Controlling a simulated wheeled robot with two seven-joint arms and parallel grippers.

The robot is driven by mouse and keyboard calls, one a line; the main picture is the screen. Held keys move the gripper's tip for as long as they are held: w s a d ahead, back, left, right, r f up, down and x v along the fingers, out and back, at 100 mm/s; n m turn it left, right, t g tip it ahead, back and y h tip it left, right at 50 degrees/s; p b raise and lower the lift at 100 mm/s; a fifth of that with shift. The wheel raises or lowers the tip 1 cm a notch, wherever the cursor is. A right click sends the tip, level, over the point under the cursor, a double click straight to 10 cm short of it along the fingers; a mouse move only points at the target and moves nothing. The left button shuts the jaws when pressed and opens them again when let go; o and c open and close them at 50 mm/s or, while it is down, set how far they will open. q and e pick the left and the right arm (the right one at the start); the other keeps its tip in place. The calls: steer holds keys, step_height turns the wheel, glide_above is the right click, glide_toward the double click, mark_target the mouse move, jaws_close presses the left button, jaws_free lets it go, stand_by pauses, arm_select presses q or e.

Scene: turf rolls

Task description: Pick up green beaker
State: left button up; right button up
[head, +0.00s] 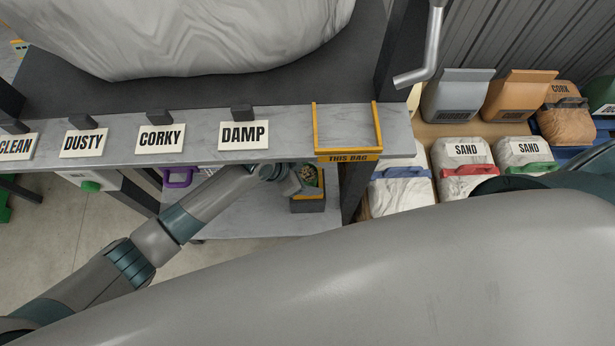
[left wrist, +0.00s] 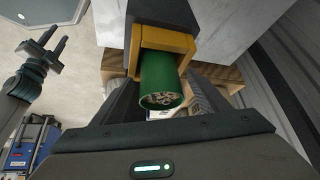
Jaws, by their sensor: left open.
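The green beaker (left wrist: 158,76) lies in view ahead of my left wrist, with light pellets showing in its mouth. It sits against a grey holder with a yellow rim (left wrist: 176,41). My left gripper (left wrist: 163,97) is open, with a dark finger on each side of the beaker; I cannot tell whether they touch it. In the head view my left gripper (head: 290,181) is beneath the bench edge, beside the grey and yellow holder (head: 308,205), and is partly hidden. My right gripper (left wrist: 43,45) shows at the left of the wrist view, open and empty.
The bench front (head: 200,152) with its label cards overhangs my left arm. A lower shelf (head: 255,213) lies below. A large pale bag (head: 180,35) rests on top. Sand bags (head: 465,168) stand to the right, past a dark post.

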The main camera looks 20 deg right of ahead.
arm_select(q)
steer(key=c, duration=1.3)
steer(key=shift+r, duration=0.2)
